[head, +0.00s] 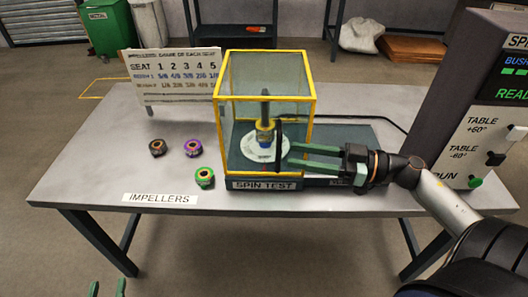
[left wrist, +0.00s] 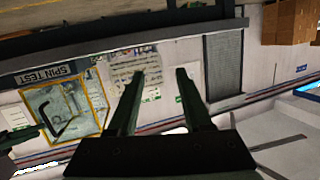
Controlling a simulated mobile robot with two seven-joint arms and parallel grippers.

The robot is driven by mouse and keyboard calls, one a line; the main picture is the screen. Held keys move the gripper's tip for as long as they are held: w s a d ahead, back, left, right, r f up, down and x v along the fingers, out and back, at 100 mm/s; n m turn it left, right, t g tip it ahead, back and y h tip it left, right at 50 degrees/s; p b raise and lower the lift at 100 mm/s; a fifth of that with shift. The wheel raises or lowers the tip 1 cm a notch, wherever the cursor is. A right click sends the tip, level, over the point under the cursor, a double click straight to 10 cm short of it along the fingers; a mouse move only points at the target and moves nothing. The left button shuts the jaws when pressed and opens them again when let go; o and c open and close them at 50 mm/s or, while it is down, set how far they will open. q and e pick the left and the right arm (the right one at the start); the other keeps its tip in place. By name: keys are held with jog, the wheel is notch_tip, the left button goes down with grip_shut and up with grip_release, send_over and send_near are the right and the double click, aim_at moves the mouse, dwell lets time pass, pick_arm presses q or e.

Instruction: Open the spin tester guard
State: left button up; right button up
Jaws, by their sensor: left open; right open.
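The spin tester guard (head: 221,132) is a clear box with yellow edges, standing on the dark spin tester base (head: 340,181). It looks shut over a white disc (head: 262,148) with a shaft. A black upright handle (head: 278,132) is on its front right. My right gripper (head: 286,154) is open at the handle, its green fingers pointing left. I cannot tell whether the handle is between them. My left gripper (head: 107,288) is open and empty below the table's front edge; its fingers show in the left wrist view (left wrist: 160,75). The guard's yellow frame also shows there (left wrist: 103,98), tilted.
Several impellers (head: 193,147) lie on the table (head: 110,175) left of the guard. A seat chart (head: 175,75) stands behind them. A dark control panel (head: 460,90) with switches stands at the right. A cable runs across the table behind my right gripper.

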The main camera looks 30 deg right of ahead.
aim_at(265, 119)
pick_arm(q)
notch_tip(265, 119, up, 7)
jog(key=w+m+t+h+b, duration=0.1)
jog(key=t, duration=0.2)
jog(key=shift+d+r, duration=0.15)
jog(key=shift+d, duration=0.05)
pick_arm(e)
jog(key=x, duration=0.8)
jog(key=shift+w, duration=0.15)
grip_shut()
dwell(0.4)
